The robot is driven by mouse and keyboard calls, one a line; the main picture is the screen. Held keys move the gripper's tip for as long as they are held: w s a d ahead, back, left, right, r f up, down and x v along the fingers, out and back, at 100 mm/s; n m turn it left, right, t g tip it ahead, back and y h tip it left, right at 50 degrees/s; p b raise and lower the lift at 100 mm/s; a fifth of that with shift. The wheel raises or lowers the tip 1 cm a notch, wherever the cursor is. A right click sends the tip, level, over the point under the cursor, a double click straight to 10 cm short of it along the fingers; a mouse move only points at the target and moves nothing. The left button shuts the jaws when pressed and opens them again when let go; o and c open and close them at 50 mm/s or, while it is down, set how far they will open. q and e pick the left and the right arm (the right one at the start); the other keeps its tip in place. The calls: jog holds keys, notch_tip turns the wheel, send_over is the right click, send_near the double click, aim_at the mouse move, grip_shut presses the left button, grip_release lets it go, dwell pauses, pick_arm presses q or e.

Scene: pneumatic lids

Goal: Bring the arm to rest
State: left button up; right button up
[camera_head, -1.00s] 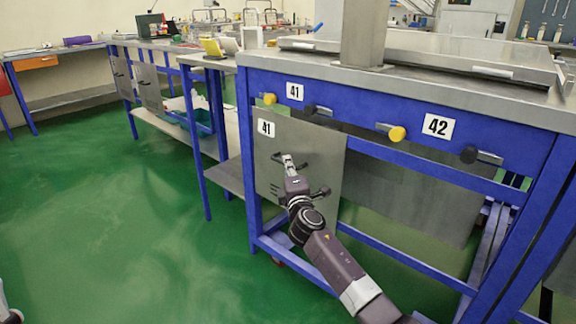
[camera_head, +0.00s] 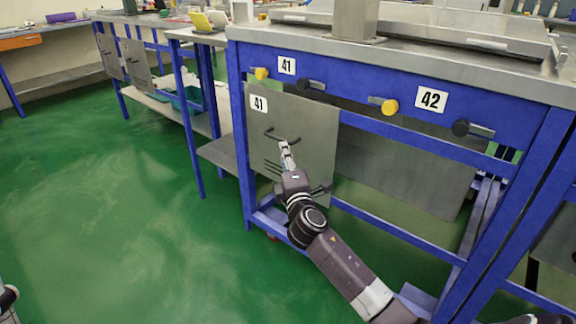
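My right arm reaches up from the bottom of the view. My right gripper (camera_head: 286,152) is in front of the grey lid panel (camera_head: 312,160) labelled 41, by the right end of its dark handle (camera_head: 268,135). The fingers look narrow and small, with no object visible in them; I cannot tell whether they are open or shut, or whether they touch the handle. The lid hangs down at the front of the blue-framed workbench. My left gripper is not visible; only a dark rounded part shows at the lower left edge.
The blue bench frame (camera_head: 354,96) carries yellow and black knobs and the 41 and 42 labels. Another grey panel (camera_head: 395,175) hangs behind the frame to the right. More blue benches stand at the back left. The green floor (camera_head: 110,220) on the left is clear.

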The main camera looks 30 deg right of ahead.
jog(key=shift+v, duration=2.2)
